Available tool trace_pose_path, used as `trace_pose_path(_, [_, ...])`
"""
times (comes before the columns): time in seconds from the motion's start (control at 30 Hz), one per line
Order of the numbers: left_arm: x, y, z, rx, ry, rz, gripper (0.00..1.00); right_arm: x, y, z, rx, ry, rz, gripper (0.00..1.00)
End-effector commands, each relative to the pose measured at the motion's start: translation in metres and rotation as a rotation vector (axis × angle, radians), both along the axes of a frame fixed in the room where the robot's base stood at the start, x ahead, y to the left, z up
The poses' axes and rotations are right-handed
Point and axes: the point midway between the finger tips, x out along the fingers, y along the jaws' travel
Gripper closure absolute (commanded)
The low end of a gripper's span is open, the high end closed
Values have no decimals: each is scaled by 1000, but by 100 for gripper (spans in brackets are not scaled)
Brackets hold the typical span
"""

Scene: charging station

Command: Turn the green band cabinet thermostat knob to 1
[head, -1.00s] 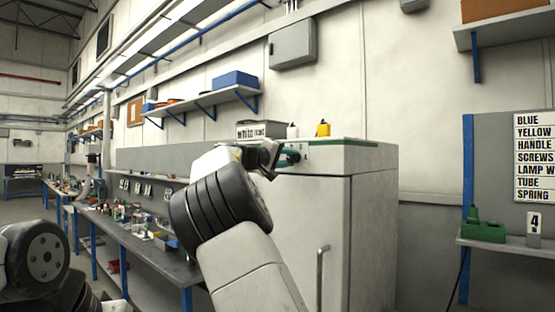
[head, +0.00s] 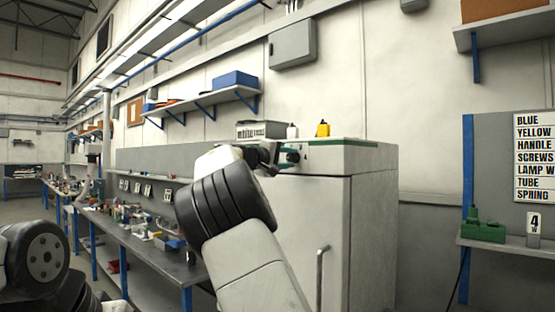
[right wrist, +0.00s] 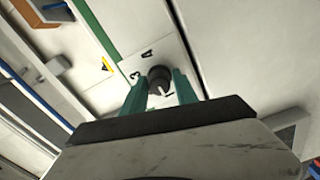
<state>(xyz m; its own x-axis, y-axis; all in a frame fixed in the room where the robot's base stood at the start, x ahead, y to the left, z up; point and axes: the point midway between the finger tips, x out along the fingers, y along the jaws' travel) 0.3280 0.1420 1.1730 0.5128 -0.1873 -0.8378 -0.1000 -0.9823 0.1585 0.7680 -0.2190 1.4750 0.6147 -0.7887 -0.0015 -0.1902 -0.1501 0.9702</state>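The cabinet (head: 300,220) is white, with a green band along its top edge. Its thermostat knob (right wrist: 160,76) is dark and round, with a light pointer mark, on a pale dial plate (right wrist: 150,55) with printed digits. A 3 reads beside the knob; the other digits are hard to read. My right gripper (right wrist: 161,88) has its two teal fingers apart, one on each side of the knob; I cannot tell whether they touch it. In the head view my right gripper (head: 285,157) is at the cabinet's upper front, hiding the knob. My left gripper is out of view.
A yellow object (head: 323,129), a white bottle (head: 292,131) and a labelled box (head: 262,129) stand on the cabinet top. A door handle (head: 321,275) sticks out below. A cluttered workbench (head: 175,268) runs along the left.

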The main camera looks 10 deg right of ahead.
Motion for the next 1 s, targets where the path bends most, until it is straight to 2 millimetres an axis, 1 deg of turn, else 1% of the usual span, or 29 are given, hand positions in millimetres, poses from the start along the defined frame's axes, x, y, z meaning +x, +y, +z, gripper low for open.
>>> trace_pose_path(0.03, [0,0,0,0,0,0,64,0,0,0,0,0,0,53])
trace_pose_path(0.07, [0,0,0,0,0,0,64,0,0,0,0,0,0,48])
trace_pose_path(0.33, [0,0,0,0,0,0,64,0,0,1,0,-2,1,48])
trace_pose_path(0.43, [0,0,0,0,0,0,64,-2,4,1,1,-2,2,48])
trace_pose_path(0.57, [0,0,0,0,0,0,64,-13,18,1,0,-1,3,48])
trace_pose_path(0.7, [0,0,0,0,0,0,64,-28,39,0,2,-1,4,48])
trace_pose_path(0.8, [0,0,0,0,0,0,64,-38,50,1,0,-1,3,48])
trace_pose_path(1.0, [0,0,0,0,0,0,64,-47,61,0,0,-1,1,48])
